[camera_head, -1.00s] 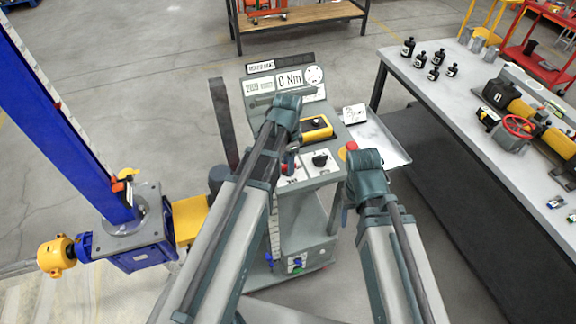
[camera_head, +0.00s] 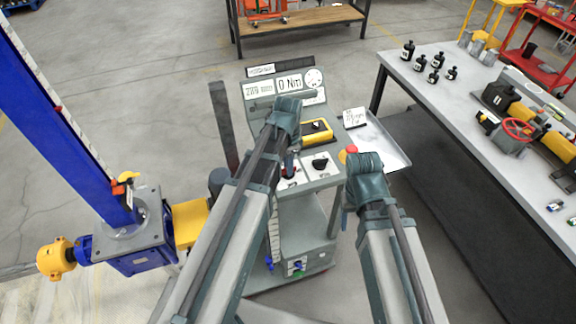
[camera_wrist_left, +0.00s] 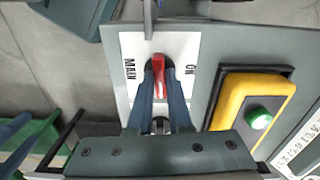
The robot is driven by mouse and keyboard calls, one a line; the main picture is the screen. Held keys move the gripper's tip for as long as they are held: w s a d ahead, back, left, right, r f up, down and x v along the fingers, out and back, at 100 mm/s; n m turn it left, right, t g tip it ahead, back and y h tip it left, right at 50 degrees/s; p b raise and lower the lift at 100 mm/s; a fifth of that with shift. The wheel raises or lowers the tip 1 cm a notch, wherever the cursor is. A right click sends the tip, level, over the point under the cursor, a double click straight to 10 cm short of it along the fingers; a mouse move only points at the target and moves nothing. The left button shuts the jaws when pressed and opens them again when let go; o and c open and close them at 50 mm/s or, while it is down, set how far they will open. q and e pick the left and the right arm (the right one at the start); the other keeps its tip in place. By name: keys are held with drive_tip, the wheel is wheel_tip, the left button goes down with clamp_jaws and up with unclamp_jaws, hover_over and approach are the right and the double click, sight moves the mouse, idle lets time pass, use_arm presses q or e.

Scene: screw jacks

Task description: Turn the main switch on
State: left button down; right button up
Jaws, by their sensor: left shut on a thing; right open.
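The main switch has a red handle (camera_wrist_left: 158,70) on a white plate (camera_wrist_left: 187,52) marked MAIN and ON in the left wrist view. The handle lies along the picture's vertical, between the two words. My left gripper (camera_wrist_left: 160,88) is shut on the handle, one blue finger on each side. In the head view my left gripper (camera_head: 289,163) reaches down to the front panel of the grey console (camera_head: 325,182), and my arm partly hides the switch. My right gripper (camera_head: 348,192) is at the console's right edge, clear of the switch; its fingers are hardly visible.
A yellow box with a green button (camera_wrist_left: 260,118) sits right of the switch. A black knob (camera_head: 320,162) and a red stop button (camera_head: 351,149) are close by. The blue screw jack (camera_head: 135,235) stands left; a workbench (camera_head: 425,85) stands right.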

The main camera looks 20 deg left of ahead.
use_arm(q)
drive_tip(key=n, duration=1.3)
drive_tip(key=shift+n, duration=1.9)
drive_tip(key=c, duration=0.8)
unclamp_jaws()
drive_tip(key=shift+c, duration=0.2)
drive_tip(key=shift+r, duration=0.15)
